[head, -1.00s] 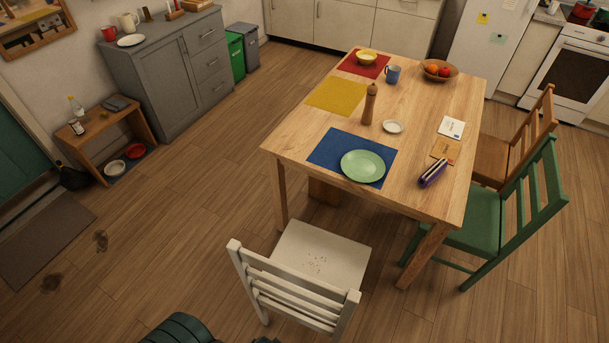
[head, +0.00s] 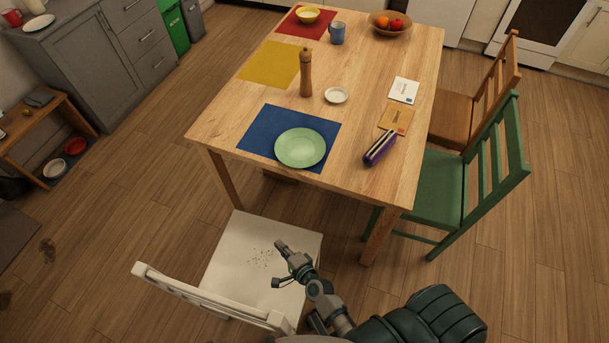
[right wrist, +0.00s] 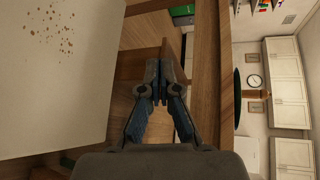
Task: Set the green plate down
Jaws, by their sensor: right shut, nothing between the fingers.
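The green plate (head: 300,148) lies flat on the blue placemat (head: 262,126) at the near end of the wooden table, close to its front edge. It covers the mat's near right part. My right gripper (head: 284,252) is shut and empty over the white chair's seat, apart from the plate and on the near side of the table. In the right wrist view its fingers (right wrist: 163,84) are together with nothing between them. My left gripper is not in view.
The white chair (head: 234,250) stands before the table's near end; its speckled seat shows in the right wrist view (right wrist: 60,90). A green chair (head: 446,185) is at right.

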